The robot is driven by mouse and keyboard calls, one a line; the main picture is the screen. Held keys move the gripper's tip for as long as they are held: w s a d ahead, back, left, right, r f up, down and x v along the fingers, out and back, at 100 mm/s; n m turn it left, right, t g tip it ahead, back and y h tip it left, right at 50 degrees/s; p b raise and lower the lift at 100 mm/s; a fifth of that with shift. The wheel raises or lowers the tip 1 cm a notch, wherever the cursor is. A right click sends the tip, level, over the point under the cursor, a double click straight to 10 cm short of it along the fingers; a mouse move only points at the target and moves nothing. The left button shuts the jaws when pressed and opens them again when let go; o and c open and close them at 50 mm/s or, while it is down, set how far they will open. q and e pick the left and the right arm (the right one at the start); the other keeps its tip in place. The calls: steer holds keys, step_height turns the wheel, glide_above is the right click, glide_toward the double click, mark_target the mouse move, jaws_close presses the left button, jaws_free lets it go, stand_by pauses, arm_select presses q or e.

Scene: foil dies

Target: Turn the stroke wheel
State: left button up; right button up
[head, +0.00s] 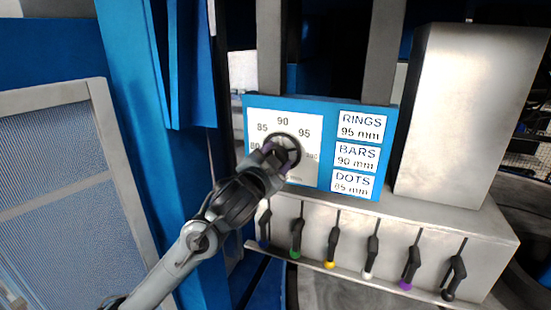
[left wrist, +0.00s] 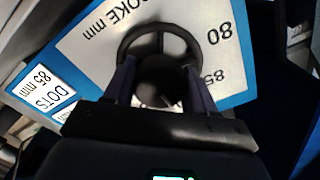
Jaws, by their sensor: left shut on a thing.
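The stroke wheel is a dark round handwheel (head: 284,135) on a white dial plate (head: 305,174) marked 80, 85, 90, 95 and partly hidden figures, fixed to a blue panel (head: 325,108). In the left wrist view the wheel's black rim (left wrist: 158,27) and its dark hub show close up, between "STROKE mm" and "80". My left gripper (head: 277,156) is at the wheel, its fingers on either side of the hub in the left wrist view (left wrist: 160,78), shut on the wheel. The gripper hides part of the wheel and the lower dial. My right gripper is out of view.
Signs beside the dial read RINGS 95 mm (head: 361,125), BARS 90 mm (head: 356,157) and DOTS 85 mm (head: 352,184). Below is a metal ledge (head: 490,238) with several colour-tipped levers (head: 333,241). A metal box (head: 463,110) stands right; a mesh guard (head: 55,150) stands left.

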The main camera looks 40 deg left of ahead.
arm_select(q)
steer(key=shift+m, duration=0.4)
steer(key=o, duration=1)
steer(key=shift+s, duration=0.1)
steer(key=v, duration=1)
steer(key=shift+s+d+b, duration=0.2)
steer(key=shift+s+b, duration=0.1)
steer(key=shift+b, duration=0.05)
